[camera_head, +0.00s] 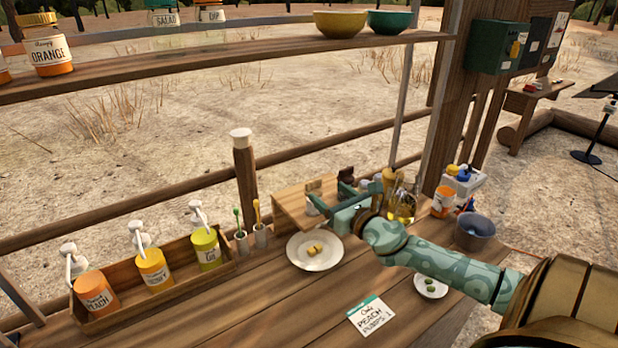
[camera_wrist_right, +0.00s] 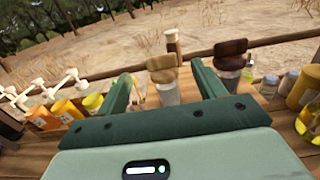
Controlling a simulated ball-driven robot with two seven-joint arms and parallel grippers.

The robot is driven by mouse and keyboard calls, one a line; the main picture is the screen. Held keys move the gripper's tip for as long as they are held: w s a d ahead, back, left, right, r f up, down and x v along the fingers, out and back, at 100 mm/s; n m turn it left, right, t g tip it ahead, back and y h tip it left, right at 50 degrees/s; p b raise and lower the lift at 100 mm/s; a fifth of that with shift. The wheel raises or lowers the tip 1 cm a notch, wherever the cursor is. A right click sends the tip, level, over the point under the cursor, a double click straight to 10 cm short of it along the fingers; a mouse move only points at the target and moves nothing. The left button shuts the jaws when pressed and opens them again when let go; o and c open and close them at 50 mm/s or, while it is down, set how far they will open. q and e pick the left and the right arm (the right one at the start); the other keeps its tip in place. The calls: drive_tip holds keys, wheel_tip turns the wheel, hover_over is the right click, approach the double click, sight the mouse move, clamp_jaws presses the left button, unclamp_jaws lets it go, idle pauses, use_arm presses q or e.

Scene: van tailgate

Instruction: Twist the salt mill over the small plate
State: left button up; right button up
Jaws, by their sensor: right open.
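Two mills stand on a raised wooden shelf. In the right wrist view, one has a tan top and clear body (camera_wrist_right: 166,84) and the other has a dark brown top (camera_wrist_right: 231,60); I cannot tell which holds salt. In the head view the mills (camera_head: 313,190) are small and partly behind my gripper. My right gripper (camera_head: 328,197) is open and empty at the shelf, its fingers (camera_wrist_right: 160,72) pointing at the mills, the tan-topped one showing between them. A white plate (camera_head: 300,261) with yellow cubes lies before the shelf; a smaller white plate (camera_head: 421,291) with green pieces lies to the right.
A wooden caddy (camera_head: 165,296) with pump bottles stands at the left. Two small cups with brushes (camera_head: 262,236) are beside it. An oil bottle (camera_head: 402,204) and a grey bucket (camera_head: 475,233) stand right of the gripper.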

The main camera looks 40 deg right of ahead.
sight(315, 182)
drive_tip(key=w, duration=0.6)
drive_tip(key=w+d, duration=0.1)
drive_tip(key=w, duration=0.2)
drive_tip(key=shift+w+b, duration=0.25)
drive_tip(key=shift+b, duration=0.05)
drive_tip(key=c, duration=1)
